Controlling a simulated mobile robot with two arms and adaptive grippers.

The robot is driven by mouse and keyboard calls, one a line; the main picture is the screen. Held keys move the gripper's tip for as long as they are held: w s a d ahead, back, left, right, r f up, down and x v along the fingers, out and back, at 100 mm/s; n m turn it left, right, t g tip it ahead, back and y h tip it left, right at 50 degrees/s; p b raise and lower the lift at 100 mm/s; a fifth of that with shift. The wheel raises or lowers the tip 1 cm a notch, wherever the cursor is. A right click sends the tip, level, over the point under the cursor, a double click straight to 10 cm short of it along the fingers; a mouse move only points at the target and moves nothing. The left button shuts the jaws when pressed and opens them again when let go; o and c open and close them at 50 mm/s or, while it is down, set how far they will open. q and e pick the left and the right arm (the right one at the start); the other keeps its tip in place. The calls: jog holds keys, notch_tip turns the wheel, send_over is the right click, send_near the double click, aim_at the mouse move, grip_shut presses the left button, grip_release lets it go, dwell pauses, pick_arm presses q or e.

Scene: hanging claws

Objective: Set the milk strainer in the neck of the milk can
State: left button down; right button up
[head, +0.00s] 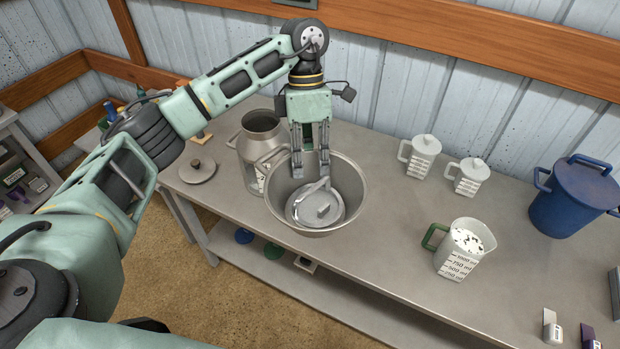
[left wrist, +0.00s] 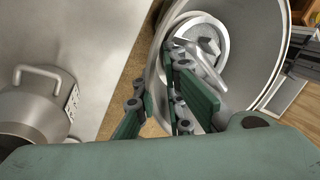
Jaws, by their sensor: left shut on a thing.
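The milk strainer (head: 352,207) is a wide grey metal bowl with a round disc and a bar inside it. My left gripper (head: 312,172) points down at its far side and is shut on it. In the left wrist view the bowl's rim (left wrist: 278,70) fills the upper right, and the left gripper's fingers (left wrist: 160,108) lie at its wall; the exact contact is partly hidden. The milk can (head: 262,124) stands on the bench just behind and left of the strainer, partly hidden by it. The can also shows at lower left in the wrist view (left wrist: 30,118). My right gripper is out of view.
A round lid (head: 197,170) lies on the bench (head: 395,240) left of the can. Two lidded white measuring jugs (head: 420,157) (head: 468,177), an open jug (head: 460,252) with a green handle and a blue lidded bucket (head: 575,200) stand to the right. A plank wall runs behind.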

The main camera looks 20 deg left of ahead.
pick_arm(q)
jog(key=w+a+r+n+t+p, duration=0.2)
jog(key=w+a+n, duration=0.1)
jog(key=a+n, duration=0.4)
jog(key=w+a+r+n+t+y+p, duration=0.1)
jog(key=w+a+r+n+t+p, duration=0.1)
jog(key=a+n, duration=0.5)
jog(key=w+a+r+n+t+y+p, duration=0.1)
jog(key=a+n, duration=0.7)
jog(key=n, duration=0.8)
jog(key=w+r+t+p, duration=0.1)
jog(key=w+t+p, duration=0.1)
jog(key=w, duration=0.1)
jog(key=shift+w+n+p, duration=0.35)
jog(key=shift+n+p, duration=0.05)
jog(key=shift+t, duration=0.5)
jog(key=shift+f+b, duration=2.75)
jog(key=shift+s+d+f+b, duration=0.1)
jog(key=shift+s+f+b, duration=0.05)
jog(key=shift+f+b, duration=0.85)
